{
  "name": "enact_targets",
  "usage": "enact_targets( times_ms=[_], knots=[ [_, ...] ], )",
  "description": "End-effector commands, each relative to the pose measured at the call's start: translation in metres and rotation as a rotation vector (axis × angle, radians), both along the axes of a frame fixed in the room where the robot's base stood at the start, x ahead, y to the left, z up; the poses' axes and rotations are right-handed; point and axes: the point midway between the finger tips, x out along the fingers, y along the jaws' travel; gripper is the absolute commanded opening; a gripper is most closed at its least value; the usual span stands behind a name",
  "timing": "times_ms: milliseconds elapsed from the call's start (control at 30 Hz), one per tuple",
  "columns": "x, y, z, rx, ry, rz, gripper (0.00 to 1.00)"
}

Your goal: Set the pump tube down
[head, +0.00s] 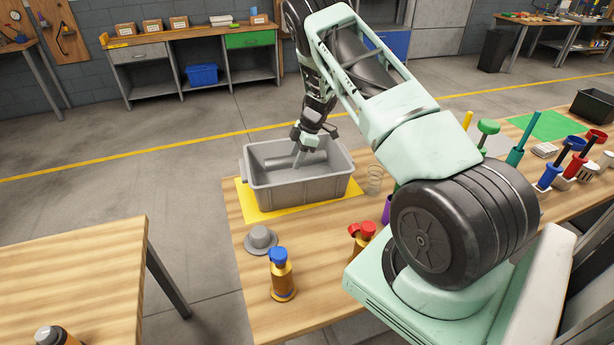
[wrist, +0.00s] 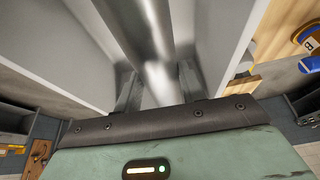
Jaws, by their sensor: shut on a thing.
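The grey bin (head: 302,190) stands on a yellow mat (head: 244,200) at the far left end of the wooden table. My gripper is over the bin's opening. I cannot tell whether the tube's lower end touches the bin floor.
A grey round cap (head: 261,240) and a bottle with a blue top (head: 282,278) stand in front of the bin. A red-topped bottle (head: 361,236) and a spring (head: 375,180) are to the right. Several coloured tools and a green mat (head: 548,125) are farther right.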

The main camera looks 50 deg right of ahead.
Motion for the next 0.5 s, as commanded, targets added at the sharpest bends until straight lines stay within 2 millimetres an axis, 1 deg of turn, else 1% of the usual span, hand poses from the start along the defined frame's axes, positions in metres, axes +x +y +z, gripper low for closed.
enact_targets(
  times_ms=[167,333,500],
  knots=[
    [0.0,0.0,-0.022,0.002,0.001,0.0,0.03],
    [0.0,0.0,-0.05,0.002,0.001,-0.001,0.03],
    [0.0,0.0,-0.066,0.0,0.0,0.0,0.03]
  ],
)
